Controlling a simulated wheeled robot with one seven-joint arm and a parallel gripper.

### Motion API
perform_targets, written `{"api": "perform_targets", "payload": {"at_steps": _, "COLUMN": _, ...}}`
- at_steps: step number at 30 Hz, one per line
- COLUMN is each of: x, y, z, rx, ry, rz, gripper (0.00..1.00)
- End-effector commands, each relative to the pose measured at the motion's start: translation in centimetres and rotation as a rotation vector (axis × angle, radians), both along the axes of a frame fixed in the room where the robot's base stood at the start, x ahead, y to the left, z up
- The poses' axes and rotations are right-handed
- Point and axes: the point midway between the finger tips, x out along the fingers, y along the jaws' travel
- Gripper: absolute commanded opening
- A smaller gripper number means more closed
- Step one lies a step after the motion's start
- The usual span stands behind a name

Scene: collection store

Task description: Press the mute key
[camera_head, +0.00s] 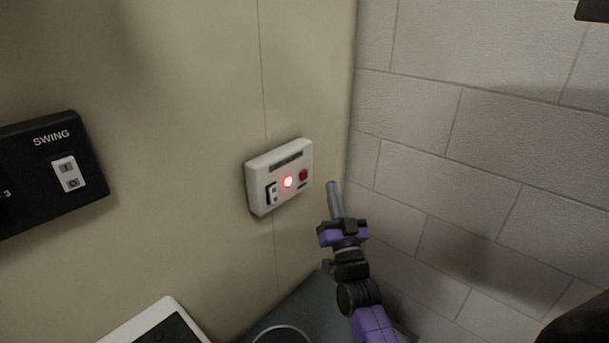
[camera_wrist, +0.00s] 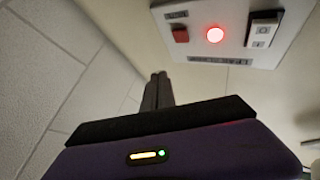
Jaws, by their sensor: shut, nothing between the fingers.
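A white wall box (camera_head: 262,176) is mounted on the beige panel. It carries a small dark red key (camera_head: 303,175) at its right, a glowing red light (camera_head: 288,182) in the middle and a rocker switch (camera_head: 271,193) at its left. Its lettering is too small to read, so I cannot tell which part is marked mute. My gripper (camera_head: 333,185) is shut and empty, just right of the box and apart from it. In the wrist view the fingertips (camera_wrist: 158,78) stand below the red key (camera_wrist: 180,34), with the light (camera_wrist: 215,35) and rocker (camera_wrist: 262,30) farther right.
A grey block wall (camera_head: 480,130) rises close to my gripper's right. A white-edged dark object (camera_head: 160,325) lies at the bottom left.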

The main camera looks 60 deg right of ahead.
Motion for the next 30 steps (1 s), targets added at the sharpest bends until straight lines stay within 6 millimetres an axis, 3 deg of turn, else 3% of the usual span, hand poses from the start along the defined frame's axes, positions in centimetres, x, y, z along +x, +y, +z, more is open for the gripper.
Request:
{"api": "perform_targets", "payload": {"at_steps": 6, "x": 2.9, "y": -0.7, "z": 0.2, "rx": 0.000, "ry": 0.000, "rz": 0.001, "gripper": 0.00}}
{"api": "perform_targets", "payload": {"at_steps": 13, "x": 4.9, "y": -1.2, "z": 0.0, "rx": 0.000, "ry": 0.000, "rz": 0.001, "gripper": 0.00}}
{"api": "perform_targets", "payload": {"at_steps": 30, "x": 5.5, "y": -1.3, "z": 0.0, "rx": 0.000, "ry": 0.000, "rz": 0.000, "gripper": 0.00}}
